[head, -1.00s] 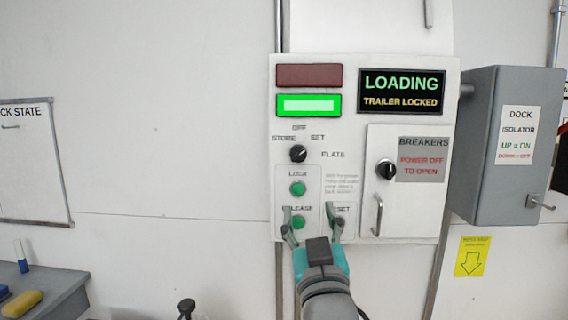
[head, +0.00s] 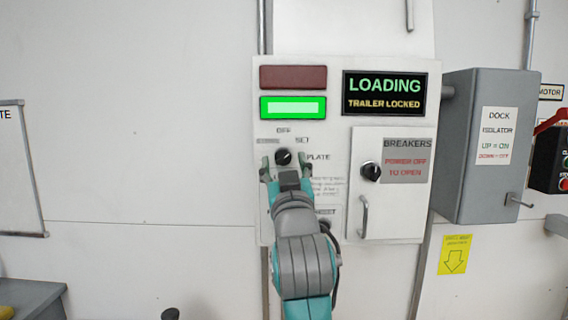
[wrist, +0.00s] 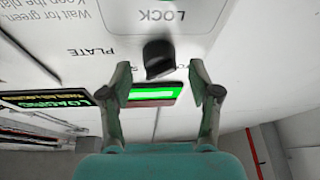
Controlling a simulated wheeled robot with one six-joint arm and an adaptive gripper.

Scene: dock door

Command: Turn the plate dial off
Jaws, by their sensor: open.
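The plate dial (head: 283,157) is a round black knob on the white control panel (head: 340,232). The labels OFF, SET and PLATE show around it, and STORE is blurred. My gripper (head: 286,165) is open in front of the panel, one finger to each side of the dial in the head view. In the wrist view the dial (wrist: 159,58) appears just beyond the gap between the open fingertips (wrist: 160,82). I cannot tell whether they touch it. Its exact pointing is hard to read. My arm hides the lower buttons in the head view.
A green lamp (head: 292,107) is lit below a dark red one (head: 293,78). The display (head: 384,94) reads LOADING, TRAILER LOCKED. Right of the dial are the breaker door (head: 400,215) with its knob (head: 371,171) and handle (head: 363,216), then a grey dock isolator box (head: 478,160).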

